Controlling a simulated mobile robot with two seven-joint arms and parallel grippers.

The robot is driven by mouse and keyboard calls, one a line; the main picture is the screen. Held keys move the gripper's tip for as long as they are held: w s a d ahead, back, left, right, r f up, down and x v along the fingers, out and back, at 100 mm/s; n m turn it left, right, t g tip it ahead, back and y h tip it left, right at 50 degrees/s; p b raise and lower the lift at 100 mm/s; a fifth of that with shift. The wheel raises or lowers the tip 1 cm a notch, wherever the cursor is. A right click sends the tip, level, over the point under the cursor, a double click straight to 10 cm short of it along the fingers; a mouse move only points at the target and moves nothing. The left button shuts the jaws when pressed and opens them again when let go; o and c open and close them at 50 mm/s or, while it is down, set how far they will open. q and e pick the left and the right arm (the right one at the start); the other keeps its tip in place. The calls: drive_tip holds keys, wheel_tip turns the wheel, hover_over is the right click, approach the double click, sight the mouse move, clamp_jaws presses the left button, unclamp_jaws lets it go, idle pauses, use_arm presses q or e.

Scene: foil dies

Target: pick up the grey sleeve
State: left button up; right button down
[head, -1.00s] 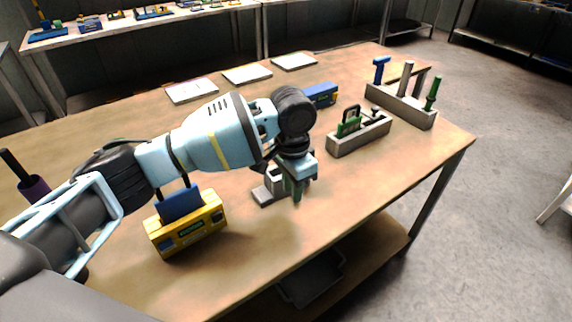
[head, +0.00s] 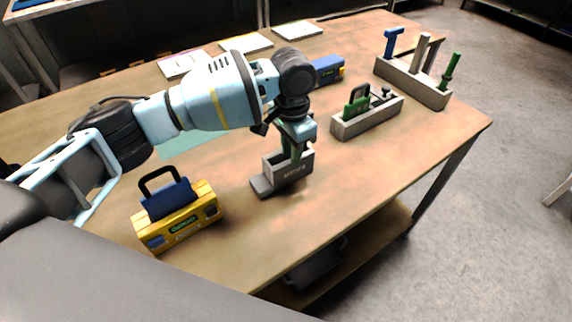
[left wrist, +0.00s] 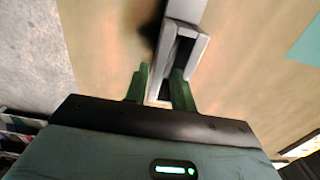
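The grey sleeve (head: 290,173) is a hollow, open-topped grey box with lettering on its front and a low foot at its left. It stands upright on the wooden table. My left gripper (head: 291,153) points down over it, its green fingers partly hidden by the box. In the left wrist view the sleeve (left wrist: 186,48) shows a dark opening. My left gripper (left wrist: 159,90) is open there, with one finger outside a wall and the other over or in the opening. I cannot tell whether they touch it. My right gripper is not in view.
A yellow box (head: 180,222) holding a blue block with a black handle stands front left. A grey holder (head: 368,117) with a green piece and a grey rack (head: 412,83) with several upright tools stand to the right. A blue box (head: 328,70) lies behind.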

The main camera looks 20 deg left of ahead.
sight(291, 179)
use_arm(q)
drive_tip(key=shift+f, duration=2.55)
drive_tip(key=shift+c, duration=0.2)
clamp_jaws()
